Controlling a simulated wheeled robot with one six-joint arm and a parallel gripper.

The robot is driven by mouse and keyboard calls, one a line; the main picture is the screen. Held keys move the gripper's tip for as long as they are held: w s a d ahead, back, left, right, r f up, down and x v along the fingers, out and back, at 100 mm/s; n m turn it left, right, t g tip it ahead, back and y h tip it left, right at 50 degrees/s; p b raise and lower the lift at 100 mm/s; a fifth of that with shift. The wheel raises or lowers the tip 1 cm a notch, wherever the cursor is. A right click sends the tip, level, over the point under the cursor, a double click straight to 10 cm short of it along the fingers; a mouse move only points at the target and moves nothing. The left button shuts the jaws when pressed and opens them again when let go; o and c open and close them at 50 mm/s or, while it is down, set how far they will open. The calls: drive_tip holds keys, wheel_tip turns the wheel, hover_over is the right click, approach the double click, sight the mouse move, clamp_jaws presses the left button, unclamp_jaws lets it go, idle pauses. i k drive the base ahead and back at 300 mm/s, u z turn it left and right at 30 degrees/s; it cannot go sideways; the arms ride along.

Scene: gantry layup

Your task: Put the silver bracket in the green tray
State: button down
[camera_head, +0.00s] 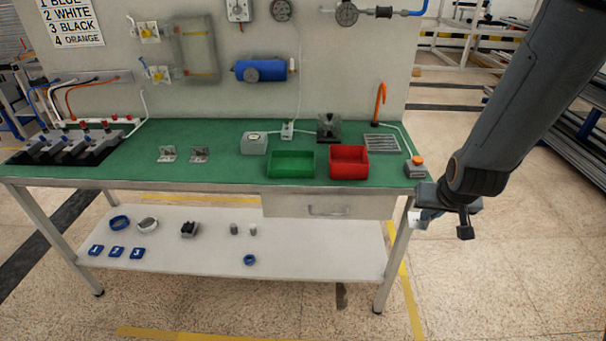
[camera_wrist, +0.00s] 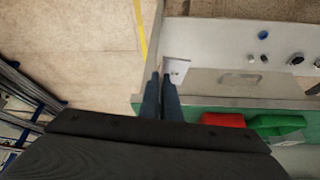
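Two silver brackets lie side by side on the left half of the green bench top in the head view, a left one (camera_head: 167,154) and a right one (camera_head: 200,154). The green tray (camera_head: 290,165) stands near the front edge and looks empty; it also shows in the wrist view (camera_wrist: 277,121). My gripper (camera_wrist: 162,78) is off the right end of the bench, well away from the brackets and tray. In the wrist view its fingers are close together with no bracket seen between them. In the head view its fingertips are hard to make out.
A grey box (camera_head: 254,144) stands behind left. An orange-button box (camera_head: 415,167) sits at the right corner. A pale plate (camera_wrist: 176,70) shows by my fingertips. The bench front between brackets and tray is clear.

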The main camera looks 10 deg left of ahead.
sight(283, 167)
drive_tip(key=u, duration=0.5)
drive_tip(key=k, duration=1.15)
drive_tip(key=u, duration=1.15)
drive_tip(key=i, duration=1.05)
drive_tip(key=z, duration=0.65)
drive_tip(key=i, duration=0.95)
drive_tip(key=z, duration=0.15)
